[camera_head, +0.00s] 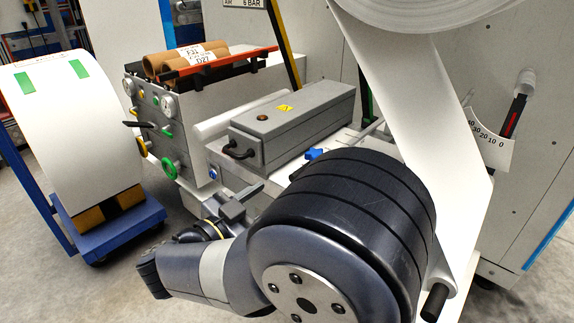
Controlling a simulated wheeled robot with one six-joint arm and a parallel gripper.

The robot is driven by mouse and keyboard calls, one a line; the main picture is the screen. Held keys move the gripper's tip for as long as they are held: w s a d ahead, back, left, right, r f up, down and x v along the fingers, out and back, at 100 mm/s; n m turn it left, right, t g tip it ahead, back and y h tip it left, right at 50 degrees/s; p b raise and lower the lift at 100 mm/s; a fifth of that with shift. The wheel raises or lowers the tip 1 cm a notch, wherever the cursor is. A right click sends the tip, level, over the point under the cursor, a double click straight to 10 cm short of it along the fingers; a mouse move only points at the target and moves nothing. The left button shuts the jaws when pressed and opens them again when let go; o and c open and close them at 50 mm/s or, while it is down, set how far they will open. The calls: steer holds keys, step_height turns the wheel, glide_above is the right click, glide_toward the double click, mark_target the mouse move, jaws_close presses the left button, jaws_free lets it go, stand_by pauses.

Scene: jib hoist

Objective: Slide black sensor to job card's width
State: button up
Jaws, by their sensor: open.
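No black sensor can be made out for certain; my arm covers part of the machine's front. A white card or label (199,55) with black print lies on the brown cores at the upper left. Its lower line looks like "D27", but whether it is the job card I cannot tell. My gripper (238,205) is open, in front of the machine, below and left of the grey box. It looks empty. A blue star knob (313,154) sits on the white rail area, right of my gripper and just above my arm's large dark joint.
A grey box (292,122) with handles lies on the machine. Cardboard cores (165,63) rest on a red-edged rack. A large white roll (70,140) stands on a blue cart (123,232) at left. A white web (410,85) hangs at right, beside a curved scale (488,137).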

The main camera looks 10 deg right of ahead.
steer(key=b+x, duration=0.2)
steer(key=x, duration=0.8)
steer(key=shift+w+d+b, duration=0.15)
steer(key=shift+d+b, duration=0.15)
steer(key=shift+d, duration=0.05)
steer(key=shift+c, duration=0.2)
jaws_close()
